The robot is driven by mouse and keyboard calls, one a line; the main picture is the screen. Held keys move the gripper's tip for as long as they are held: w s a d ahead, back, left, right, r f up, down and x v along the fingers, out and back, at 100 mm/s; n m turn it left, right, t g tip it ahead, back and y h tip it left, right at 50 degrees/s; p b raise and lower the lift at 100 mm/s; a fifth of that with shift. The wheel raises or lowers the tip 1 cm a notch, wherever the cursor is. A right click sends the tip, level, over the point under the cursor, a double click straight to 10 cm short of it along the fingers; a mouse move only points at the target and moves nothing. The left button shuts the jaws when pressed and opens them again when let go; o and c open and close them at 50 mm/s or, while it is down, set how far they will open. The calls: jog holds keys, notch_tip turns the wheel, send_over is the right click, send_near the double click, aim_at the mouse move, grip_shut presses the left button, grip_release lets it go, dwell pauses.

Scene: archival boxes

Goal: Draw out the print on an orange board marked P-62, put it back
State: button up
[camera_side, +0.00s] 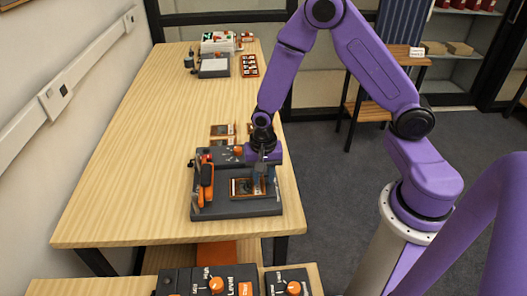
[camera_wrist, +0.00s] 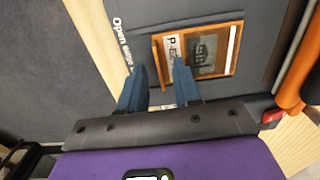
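The orange board (camera_wrist: 235,50) carries a grey print (camera_wrist: 205,52) and a white label starting "P-6"; the rest of the label is hard to read. The board lies flat on a dark grey tray (camera_side: 238,209), and in the side view the board (camera_side: 236,188) shows just left of my gripper (camera_side: 261,181). The board's labelled edge shows near and between the fingertips. Whether a finger touches it cannot be told.
An orange-handled tool or clamp (camera_side: 206,180) stands at the tray's left. Small print cards (camera_side: 222,131) lie behind the tray. A white-topped box (camera_side: 214,67) and a red rack (camera_side: 249,66) are at the table's far end. The middle of the wooden table (camera_side: 165,130) is clear.

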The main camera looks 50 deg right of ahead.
notch_tip(320, 180, up, 17)
jog(key=shift+f, duration=0.15)
dwell(0.5)
jog(key=shift+w, duration=0.1)
dwell(0.4)
jog(key=shift+w+d+f, duration=0.15)
jog(key=shift+w+d, duration=0.35)
jog(key=shift+w, duration=0.05)
notch_tip(320, 180, down, 12)
jog(key=shift+f, duration=0.15)
jog(key=shift+s+a+f, duration=0.1)
jog(key=shift+s+f, duration=0.05)
jog(key=shift+f, duration=1.15)
jog(key=shift+s+f, duration=0.1)
jog(key=shift+f, duration=1.2)
